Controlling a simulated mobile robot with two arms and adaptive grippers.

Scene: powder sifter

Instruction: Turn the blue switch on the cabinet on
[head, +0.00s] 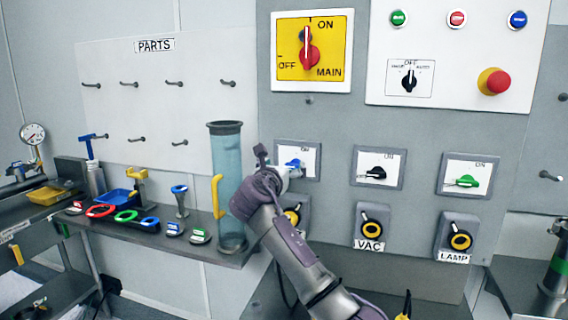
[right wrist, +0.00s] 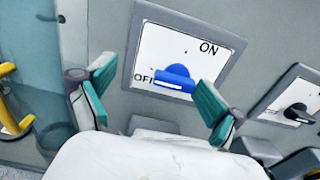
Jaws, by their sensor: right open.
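The blue switch (head: 293,163) is on a small white plate with a grey frame on the cabinet (head: 400,130). In the right wrist view the blue switch (right wrist: 174,78) has its handle lying roughly level, its left end near the OFF label. The ON label is at the plate's upper right. My right gripper (head: 270,160) is in front of the switch's plate, partly covering it in the head view. In the right wrist view my right gripper (right wrist: 155,105) is open, its green-padded fingers apart on either side of the switch, with nothing between them held. My left gripper is out of view.
A black switch (head: 376,173) and a green switch (head: 462,181) sit to the right. Black-and-yellow knobs (head: 370,230) are below. A clear cylinder (head: 228,150) with a yellow handle stands close left of my right gripper, by the parts shelf (head: 180,243).

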